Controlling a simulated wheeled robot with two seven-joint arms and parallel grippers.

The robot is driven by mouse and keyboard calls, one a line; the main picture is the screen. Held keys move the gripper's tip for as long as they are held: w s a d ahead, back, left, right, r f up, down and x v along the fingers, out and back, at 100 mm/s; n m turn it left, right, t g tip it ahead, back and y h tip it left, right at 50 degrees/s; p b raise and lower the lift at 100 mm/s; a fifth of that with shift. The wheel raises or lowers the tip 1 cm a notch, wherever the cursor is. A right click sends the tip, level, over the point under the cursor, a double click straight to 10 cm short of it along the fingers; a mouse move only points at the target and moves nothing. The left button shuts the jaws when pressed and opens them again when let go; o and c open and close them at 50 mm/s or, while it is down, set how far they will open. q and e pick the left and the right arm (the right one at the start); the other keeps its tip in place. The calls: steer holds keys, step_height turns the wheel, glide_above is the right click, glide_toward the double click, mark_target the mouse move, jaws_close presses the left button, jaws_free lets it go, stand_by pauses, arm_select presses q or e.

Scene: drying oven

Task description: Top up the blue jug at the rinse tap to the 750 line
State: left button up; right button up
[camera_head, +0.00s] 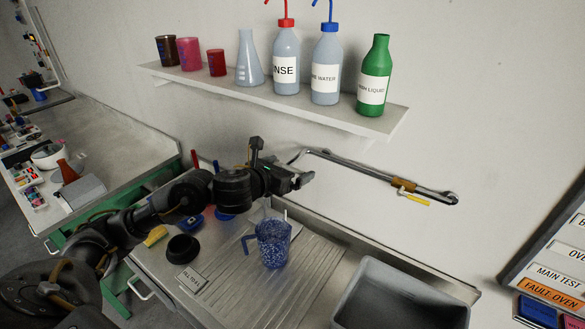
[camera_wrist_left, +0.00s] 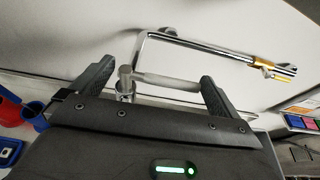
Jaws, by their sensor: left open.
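The blue speckled jug (camera_head: 272,243) stands upright on the ribbed drainboard, handle to the left; its fill level and 750 line cannot be made out. A chrome wall pipe (camera_head: 350,170) with an orange collar and yellow lever (camera_head: 412,196) runs above the sink; it also shows in the wrist view (camera_wrist_left: 215,52). My left gripper (camera_head: 302,181) is above and slightly right of the jug, near the pipe's left end. In the left wrist view its fingers (camera_wrist_left: 152,85) are open, with a grey bar (camera_wrist_left: 165,81) showing between them; contact cannot be told. My right gripper is out of view.
A grey basin (camera_head: 400,295) lies right of the drainboard. A small sign (camera_head: 191,280) and a black round object (camera_head: 183,248) are left of the jug. A wall shelf (camera_head: 275,98) with bottles and beakers hangs above my arm.

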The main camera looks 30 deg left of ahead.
arm_select(q)
steer(key=shift+x, duration=0.9)
steer(key=shift+w+d+f, duration=0.1)
steer(key=shift+w, duration=0.3)
